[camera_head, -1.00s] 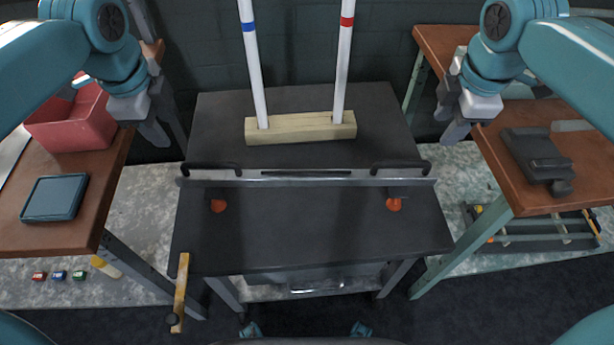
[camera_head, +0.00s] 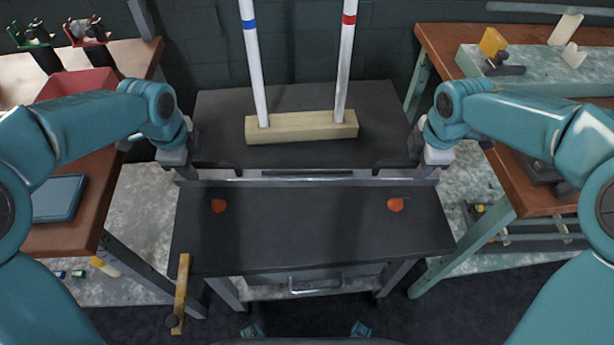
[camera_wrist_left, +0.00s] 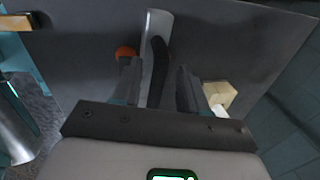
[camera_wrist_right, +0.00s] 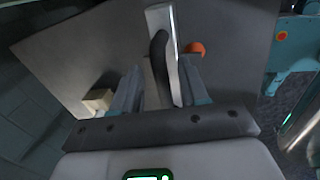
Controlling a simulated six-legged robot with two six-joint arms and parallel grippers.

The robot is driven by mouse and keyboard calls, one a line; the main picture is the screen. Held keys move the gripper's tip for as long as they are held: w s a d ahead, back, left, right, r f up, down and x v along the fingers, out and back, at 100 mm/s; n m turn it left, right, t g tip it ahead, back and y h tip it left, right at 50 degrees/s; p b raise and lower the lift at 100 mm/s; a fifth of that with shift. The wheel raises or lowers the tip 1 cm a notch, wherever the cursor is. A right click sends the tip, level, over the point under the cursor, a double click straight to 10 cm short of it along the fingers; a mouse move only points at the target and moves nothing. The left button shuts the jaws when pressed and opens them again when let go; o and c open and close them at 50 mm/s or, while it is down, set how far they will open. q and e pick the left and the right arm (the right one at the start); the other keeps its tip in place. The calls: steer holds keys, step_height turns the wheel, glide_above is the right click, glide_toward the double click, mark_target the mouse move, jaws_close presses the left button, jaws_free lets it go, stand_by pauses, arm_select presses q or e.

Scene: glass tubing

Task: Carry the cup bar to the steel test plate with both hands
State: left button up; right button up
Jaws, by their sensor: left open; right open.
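The cup bar (camera_head: 306,182) is a thin steel bar lying across the dark table, with a black handle near each end and orange-red cups (camera_head: 218,205) showing at its near side. My left gripper (camera_head: 193,152) is at its left end; in the left wrist view the black handle (camera_wrist_left: 160,62) stands between the open fingers (camera_wrist_left: 158,85). My right gripper (camera_head: 418,147) is at the right end; in the right wrist view the other handle (camera_wrist_right: 158,52) lies between the open fingers (camera_wrist_right: 158,88). I cannot tell which surface is the steel test plate.
A wooden block (camera_head: 300,127) with two white rods, banded blue and red, stands behind the bar. Benches flank the table; the right one carries a speckled slab (camera_head: 600,80), the left a red bin (camera_head: 75,84). A yellow-brown lever (camera_head: 181,290) sits at the table's front left.

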arm_select(q)
steer(key=shift+f, duration=0.35)
arm_select(e)
steer(key=shift+f, duration=0.4)
arm_select(q)
steer(key=shift+f, duration=0.15)
arm_select(e)
steer(key=shift+f, duration=0.15)
arm_select(q)
steer(key=shift+w+f, duration=0.1)
arm_select(e)
steer(key=shift+w+f, duration=0.1)
arm_select(q)
jaws_close()
arm_select(e)
jaws_close()
